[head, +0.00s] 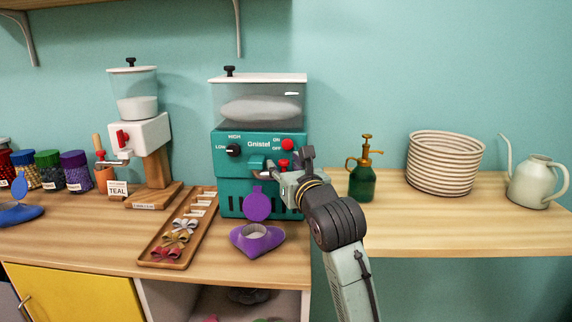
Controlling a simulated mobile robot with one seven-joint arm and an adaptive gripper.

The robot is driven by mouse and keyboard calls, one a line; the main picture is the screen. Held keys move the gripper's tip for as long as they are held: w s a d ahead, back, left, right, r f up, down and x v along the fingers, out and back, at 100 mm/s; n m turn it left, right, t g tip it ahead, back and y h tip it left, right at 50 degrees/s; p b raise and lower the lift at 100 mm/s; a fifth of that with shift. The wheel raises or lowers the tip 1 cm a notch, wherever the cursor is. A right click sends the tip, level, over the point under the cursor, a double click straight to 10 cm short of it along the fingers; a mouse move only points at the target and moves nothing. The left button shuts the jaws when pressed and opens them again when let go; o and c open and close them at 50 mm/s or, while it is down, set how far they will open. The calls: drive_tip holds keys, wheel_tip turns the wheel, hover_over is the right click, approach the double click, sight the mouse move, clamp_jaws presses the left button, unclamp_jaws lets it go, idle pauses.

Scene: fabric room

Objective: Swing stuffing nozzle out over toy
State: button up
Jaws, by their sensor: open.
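The teal stuffing machine (225,190) stands on the wooden counter, with white stuffing (260,109) in its clear hopper. The stuffing nozzle (268,174) shows as a small grey pipe low on the machine's front, beside a teal block. My gripper (287,176) is open at the machine's front right, close to the nozzle and a red part there. I cannot tell whether it touches them. A purple toy (243,243) with a pale round opening lies on the counter in front of the machine. An upright purple disc behind it partly covers the machine's front.
A wooden tray (176,248) with bows lies left of the toy. A white dispenser (152,133) stands farther left, near jars of coloured beads. A green spray bottle (362,183), striped basket (444,165) and watering can (540,181) stand right. The right counter's front is clear.

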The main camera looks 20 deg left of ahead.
drive_tip(key=shift+c, duration=0.6)
clamp_jaws()
drive_tip(key=shift+a, duration=0.1)
